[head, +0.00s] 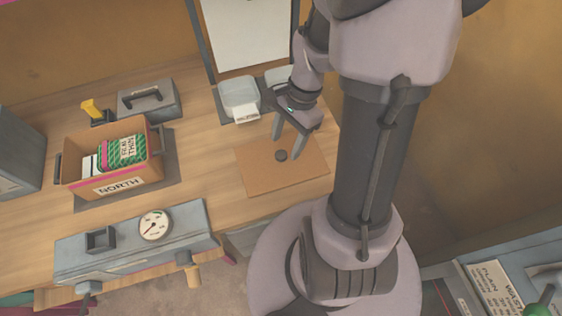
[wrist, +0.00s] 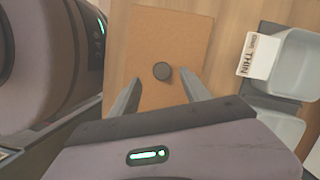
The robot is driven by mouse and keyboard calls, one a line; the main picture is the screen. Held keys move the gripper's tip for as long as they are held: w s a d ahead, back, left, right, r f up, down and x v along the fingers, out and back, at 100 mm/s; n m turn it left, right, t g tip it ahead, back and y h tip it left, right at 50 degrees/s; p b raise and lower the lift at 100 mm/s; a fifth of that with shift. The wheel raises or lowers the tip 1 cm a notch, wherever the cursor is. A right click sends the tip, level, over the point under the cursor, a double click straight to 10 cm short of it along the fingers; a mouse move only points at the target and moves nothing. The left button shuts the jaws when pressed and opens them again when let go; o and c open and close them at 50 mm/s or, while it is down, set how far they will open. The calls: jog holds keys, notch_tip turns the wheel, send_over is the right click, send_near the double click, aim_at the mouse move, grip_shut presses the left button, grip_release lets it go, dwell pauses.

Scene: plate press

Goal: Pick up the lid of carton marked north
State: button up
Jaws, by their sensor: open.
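The lid (head: 262,178) is a flat brown board with a round dark knob (head: 281,155) near its middle. It lies on the wooden bench, apart from the open carton marked NORTH (head: 150,172) at the left, which holds several packets. The lid also shows in the wrist view (wrist: 155,32), with its knob (wrist: 162,71) roughly between the fingertips in the picture. My gripper (head: 290,134) is open and empty, with its fingers pointing down over the lid. It also shows in the wrist view (wrist: 157,80). I cannot tell the exact height of the fingertips above the knob.
Grey bins (head: 238,97) stand behind the lid; one bears a THIN label (wrist: 258,55). A grey press unit with a dial (head: 155,225) is at the front left. A grey box with a handle (head: 150,98) and a yellow-handled tool (head: 92,110) stand behind the carton.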

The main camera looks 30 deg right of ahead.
aim_at(281, 154)
jog(key=b+x, duration=0.2)
jog(key=x, duration=0.2)
jog(key=shift+w+f, duration=0.15)
jog(key=shift+f, duration=0.1)
jog(key=shift+r, duration=0.15)
jog(key=shift+c, duration=0.4)
grip_shut()
